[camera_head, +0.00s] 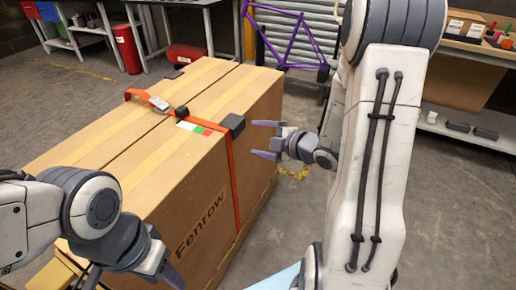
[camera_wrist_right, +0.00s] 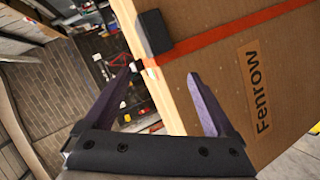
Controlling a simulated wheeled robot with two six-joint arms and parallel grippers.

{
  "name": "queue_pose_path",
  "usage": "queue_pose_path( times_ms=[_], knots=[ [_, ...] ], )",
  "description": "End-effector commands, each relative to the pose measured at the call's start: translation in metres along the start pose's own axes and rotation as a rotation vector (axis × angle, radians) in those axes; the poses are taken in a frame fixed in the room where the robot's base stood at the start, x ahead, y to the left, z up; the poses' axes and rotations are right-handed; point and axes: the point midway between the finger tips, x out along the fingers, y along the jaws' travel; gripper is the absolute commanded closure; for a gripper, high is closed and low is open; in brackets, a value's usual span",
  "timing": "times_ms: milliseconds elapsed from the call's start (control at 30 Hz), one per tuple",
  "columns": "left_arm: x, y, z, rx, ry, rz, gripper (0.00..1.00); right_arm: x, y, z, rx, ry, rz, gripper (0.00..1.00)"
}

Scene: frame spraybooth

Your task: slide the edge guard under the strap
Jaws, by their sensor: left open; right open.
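The black edge guard (camera_head: 235,122) sits on the top edge of a large cardboard box (camera_head: 190,195), right beside the orange strap (camera_head: 233,185). The right wrist view also shows the guard (camera_wrist_right: 155,32) next to the strap (camera_wrist_right: 220,40), its near end close to or touching the strap's side. My right gripper (camera_head: 264,139) is open and empty, just right of the guard and the box edge. In its wrist view the fingers (camera_wrist_right: 163,73) point at the box near the strap. My left gripper (camera_head: 133,282) is open, low at the box's near end, partly cut off.
A buckle (camera_head: 158,103) holds the strap on the box top. A small dark piece (camera_head: 173,74) lies farther back. A coloured label (camera_head: 195,127) is near the guard. A purple bike frame (camera_head: 290,35) and benches stand behind.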

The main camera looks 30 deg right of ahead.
Motion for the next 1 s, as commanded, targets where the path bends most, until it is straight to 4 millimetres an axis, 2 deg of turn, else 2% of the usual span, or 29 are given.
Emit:
queue_pose_path(
  times_ms=[167,600,800,1000],
  knots=[
    [0.003,0.0,0.0,0.0,0.001,0.0,0.5,0.013,0.0,0.0,-0.01,0.018,0.014,0.1],
    [0.009,-0.001,0.0,0.0,0.0,0.0,0.5,0.086,0.001,-0.001,-0.009,0.015,0.013,0.1],
    [0.01,-0.001,0.001,0.0,0.0,0.0,0.5,0.101,0.001,-0.001,-0.007,0.013,0.013,0.1],
    [0.01,-0.001,0.001,0.0,0.0,0.0,0.5,0.103,0.002,-0.001,-0.007,0.012,0.014,0.1]
  ],
)
